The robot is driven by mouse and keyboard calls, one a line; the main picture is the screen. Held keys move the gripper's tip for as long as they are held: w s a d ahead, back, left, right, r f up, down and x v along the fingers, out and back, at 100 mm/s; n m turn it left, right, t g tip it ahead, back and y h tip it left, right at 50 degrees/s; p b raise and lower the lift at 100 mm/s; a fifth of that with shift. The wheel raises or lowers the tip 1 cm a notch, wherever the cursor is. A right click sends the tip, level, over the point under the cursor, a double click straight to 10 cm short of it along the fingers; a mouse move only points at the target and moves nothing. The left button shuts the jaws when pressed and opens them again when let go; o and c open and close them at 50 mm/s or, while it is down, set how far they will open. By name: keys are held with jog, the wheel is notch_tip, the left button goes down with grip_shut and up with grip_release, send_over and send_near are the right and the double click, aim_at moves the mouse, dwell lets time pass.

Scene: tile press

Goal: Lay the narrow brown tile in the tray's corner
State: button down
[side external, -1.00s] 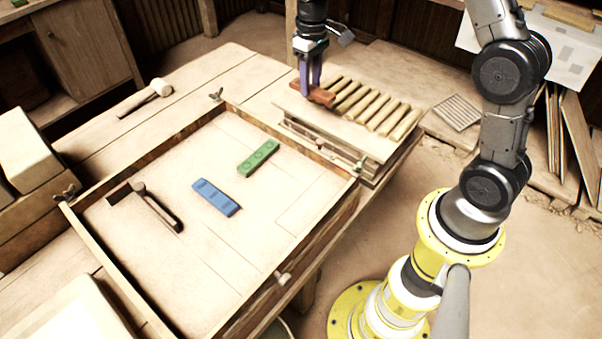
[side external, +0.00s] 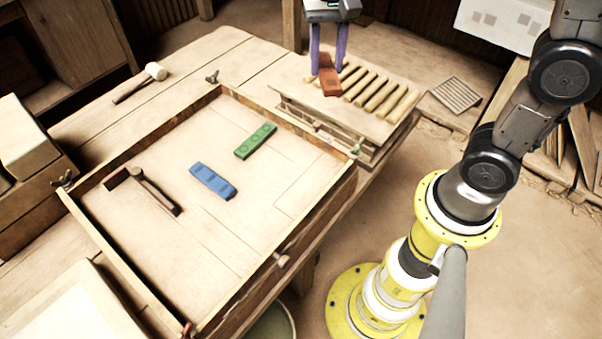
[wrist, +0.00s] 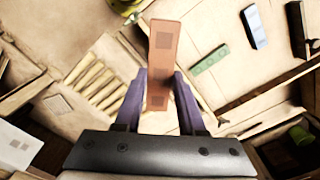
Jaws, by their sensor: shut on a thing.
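The narrow brown tile (side external: 329,76) is held between the purple fingers of my gripper (side external: 328,62), above the slatted rack. In the wrist view the reddish-brown tile (wrist: 163,60) points away from my gripper (wrist: 160,92), its near end between the fingertips. The wooden tray (side external: 115,262) lies to the left of the gripper in the side view. In it are a blue tile (side external: 213,181), a green tile (side external: 256,141) and a dark L-shaped piece (side external: 152,191). These three lie apart from one another.
The rack of pale slats (side external: 383,96) stands beside the tray's far right side. Raised walls and small clamps (side external: 212,77) edge the tray. A mallet (side external: 153,71) lies on the bench beyond it. The tray's right and front floor is bare.

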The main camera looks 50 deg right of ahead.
jog(key=s+a+f+m, duration=0.1)
jog(key=s+a+m, duration=0.1)
jog(key=s+m, duration=0.4)
jog(key=s+a+f+m, duration=0.1)
jog(key=s+a+m, duration=0.15)
jog(key=s, duration=0.65)
send_over(302, 174)
jog(key=shift+m, duration=0.45)
jog(key=f, duration=1.4)
jog(key=shift+s+d+f, duration=0.1)
jog(key=shift+s+f, duration=0.15)
jog(key=shift+w+f, duration=0.2)
jog(key=shift+f, duration=1.65)
jog(key=shift+f, duration=0.15)
jog(key=c, duration=0.5)
grip_release()
